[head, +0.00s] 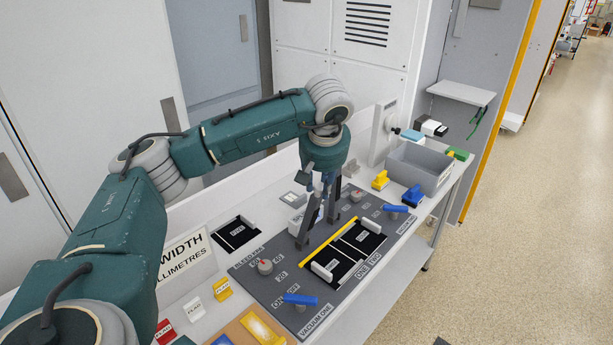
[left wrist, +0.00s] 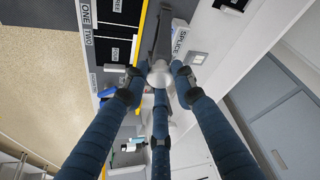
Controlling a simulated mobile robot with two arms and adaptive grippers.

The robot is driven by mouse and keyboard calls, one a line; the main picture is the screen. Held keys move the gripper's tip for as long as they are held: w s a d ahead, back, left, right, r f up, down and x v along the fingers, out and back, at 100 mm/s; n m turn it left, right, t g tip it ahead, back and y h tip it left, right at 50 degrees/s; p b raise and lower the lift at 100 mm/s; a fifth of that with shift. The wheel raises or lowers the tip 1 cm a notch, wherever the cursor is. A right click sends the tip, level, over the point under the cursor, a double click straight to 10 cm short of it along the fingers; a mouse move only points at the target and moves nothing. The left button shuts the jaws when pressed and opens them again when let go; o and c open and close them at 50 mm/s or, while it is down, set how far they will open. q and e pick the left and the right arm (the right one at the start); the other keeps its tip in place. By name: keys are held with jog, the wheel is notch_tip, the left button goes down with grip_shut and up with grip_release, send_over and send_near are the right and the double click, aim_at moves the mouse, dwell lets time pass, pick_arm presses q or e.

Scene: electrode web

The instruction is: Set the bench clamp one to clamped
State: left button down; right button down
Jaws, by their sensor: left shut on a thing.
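My left gripper (head: 327,186) reaches down over the grey panel from behind. In the left wrist view its blue fingers (left wrist: 160,92) close around a round, pale grey knob (left wrist: 160,75). A dark grey bar (left wrist: 163,35) runs from that knob; I take it to be the bench clamp's lever. In the head view a dark grey upright bar (head: 308,222) stands beside the fingers, close to the yellow strip (head: 326,256). The fingers partly hide the clamp, and I cannot tell its exact angle. My right gripper is not in view.
Black plates with white stops (head: 322,271) lie beside the yellow strip. Blue vacuum levers (head: 300,299) (head: 396,208) and a red-topped dial (head: 265,266) are on the panel. A grey bin (head: 417,170) stands at the back right. Flag blocks (head: 222,289) stand at the front left.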

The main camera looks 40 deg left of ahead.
pick_arm(q)
jog(key=d+f+b, duration=0.3)
jog(key=d+f, duration=0.1)
jog(key=d, duration=0.5)
jog(key=shift+s, duration=0.3)
jog(key=c, duration=1.4)
grip_release()
jog(key=shift+d, duration=0.1)
jog(key=v, duration=1.2)
